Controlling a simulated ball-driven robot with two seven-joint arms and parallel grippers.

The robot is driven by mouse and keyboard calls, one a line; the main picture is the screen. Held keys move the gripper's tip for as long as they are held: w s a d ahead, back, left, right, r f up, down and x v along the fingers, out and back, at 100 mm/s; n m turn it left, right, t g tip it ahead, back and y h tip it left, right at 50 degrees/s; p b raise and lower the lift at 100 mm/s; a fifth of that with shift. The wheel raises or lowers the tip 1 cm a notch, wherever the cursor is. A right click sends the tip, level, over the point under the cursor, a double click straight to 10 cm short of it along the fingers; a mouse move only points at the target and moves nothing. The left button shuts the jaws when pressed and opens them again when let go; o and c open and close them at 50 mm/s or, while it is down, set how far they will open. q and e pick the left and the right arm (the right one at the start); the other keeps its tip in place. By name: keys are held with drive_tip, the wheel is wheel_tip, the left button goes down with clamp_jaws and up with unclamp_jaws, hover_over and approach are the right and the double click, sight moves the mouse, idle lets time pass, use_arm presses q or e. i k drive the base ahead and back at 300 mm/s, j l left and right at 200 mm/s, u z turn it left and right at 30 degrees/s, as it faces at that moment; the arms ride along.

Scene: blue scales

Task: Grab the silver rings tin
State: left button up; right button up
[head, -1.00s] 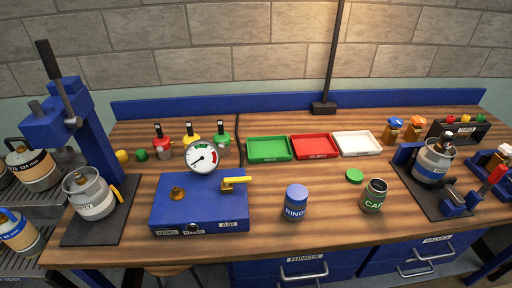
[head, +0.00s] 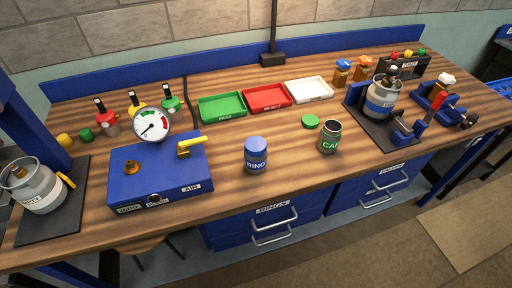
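A tin labelled RINGS (head: 256,155) stands upright on the wooden bench (head: 228,194), near its front edge. It looks blue with a blue lid, not silver. A green tin labelled with letters starting CA (head: 330,137) stands to its right, its top open. A green lid (head: 310,122) lies flat on the bench just behind that tin. Neither of my grippers is in view.
A blue box with a gauge (head: 160,172) stands left of the rings tin. Green (head: 221,117), red (head: 267,108) and white trays (head: 309,99) lie behind. A canister on a black stand (head: 380,100) is at right. Bare wood surrounds the rings tin.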

sight(254, 165)
drive_tip(key=k+j+z, duration=0.1)
drive_tip(key=z, duration=0.25)
drive_tip(key=k+j+z, duration=0.1)
drive_tip(key=j+z, duration=0.25)
drive_tip(key=k+z, duration=0.15)
drive_tip(key=z, duration=0.2)
